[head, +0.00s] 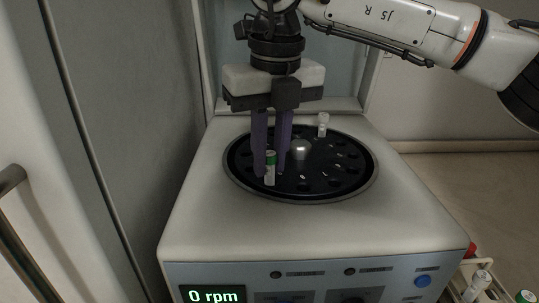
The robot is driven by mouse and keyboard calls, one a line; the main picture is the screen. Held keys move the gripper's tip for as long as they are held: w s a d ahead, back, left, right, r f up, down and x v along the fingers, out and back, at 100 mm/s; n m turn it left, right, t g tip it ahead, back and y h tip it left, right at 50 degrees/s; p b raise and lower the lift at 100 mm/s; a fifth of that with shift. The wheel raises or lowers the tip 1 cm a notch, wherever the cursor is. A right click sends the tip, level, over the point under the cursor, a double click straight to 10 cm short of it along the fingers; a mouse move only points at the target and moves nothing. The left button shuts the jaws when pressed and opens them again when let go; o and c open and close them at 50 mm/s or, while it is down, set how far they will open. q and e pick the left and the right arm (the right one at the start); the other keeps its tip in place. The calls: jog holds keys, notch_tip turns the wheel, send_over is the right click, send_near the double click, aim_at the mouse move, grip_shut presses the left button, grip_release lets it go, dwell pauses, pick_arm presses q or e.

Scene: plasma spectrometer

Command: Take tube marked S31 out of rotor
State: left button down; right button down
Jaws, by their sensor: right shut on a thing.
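The black round rotor (318,183) sits in the top of the white centrifuge, with a bright knob at its middle. A white-capped tube (323,124) stands at the rotor's far side. I cannot read S31 on either tube. My left gripper is not in view.
The centrifuge (400,215) has a front panel with buttons and a display (213,294) reading 0 rpm. A grey wall or door stands close on the left. More capped tubes (478,284) are at the bottom right corner.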

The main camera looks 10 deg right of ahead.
jog(key=shift+r+p, duration=1.1)
jog(key=shift+r, duration=0.55)
jog(key=shift+r+p, duration=1.7)
jog(key=shift+r, duration=0.45)
